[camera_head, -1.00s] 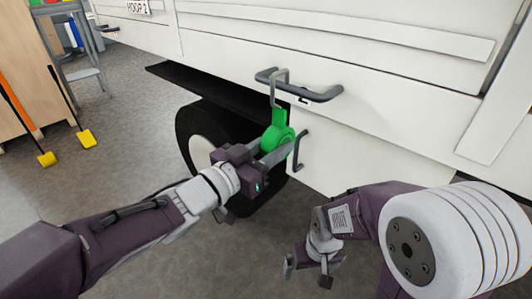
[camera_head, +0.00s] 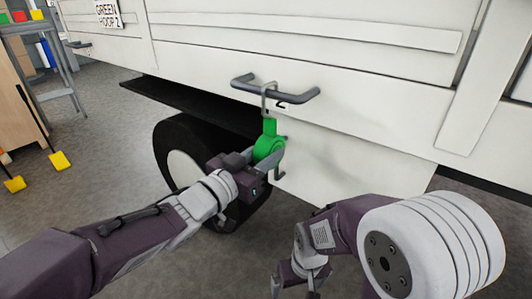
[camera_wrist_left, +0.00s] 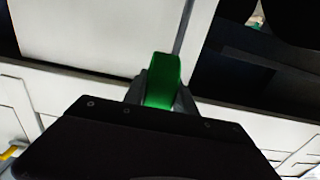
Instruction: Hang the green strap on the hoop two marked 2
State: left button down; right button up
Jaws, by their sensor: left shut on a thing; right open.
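The green strap (camera_head: 268,147) is at the tip of my left gripper (camera_head: 264,158), which is shut on it. A grey hook rises from its top to the dark hoop (camera_head: 285,95) marked 2 on the white vehicle side. The hook's bent top overlaps the hoop's bar in the head view; I cannot tell whether it bears weight there. Another hook end shows below the strap. In the left wrist view the strap (camera_wrist_left: 164,80) stands between the fingers. My right gripper (camera_head: 296,282) is open and empty, low in front of the vehicle.
A sign reading GREEN HOOP 2 (camera_head: 108,14) is on the white side panel (camera_head: 350,75). A wheel (camera_head: 185,170) is below and behind my left gripper. Another dark handle (camera_head: 78,44) is at the far left. A shelf stand (camera_head: 62,80) and yellow-footed poles (camera_head: 60,161) stand on the left.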

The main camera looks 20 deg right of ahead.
pick_arm(q)
jog(key=c, duration=0.9)
grip_release()
jog(key=shift+a, duration=0.1)
jog(key=p+v, duration=0.3)
jog(key=v, duration=0.5)
jog(key=shift+s+a+r, duration=0.15)
jog(key=shift+s+a, duration=0.2)
jog(key=shift+s, duration=0.05)
jog(key=shift+w, duration=0.1)
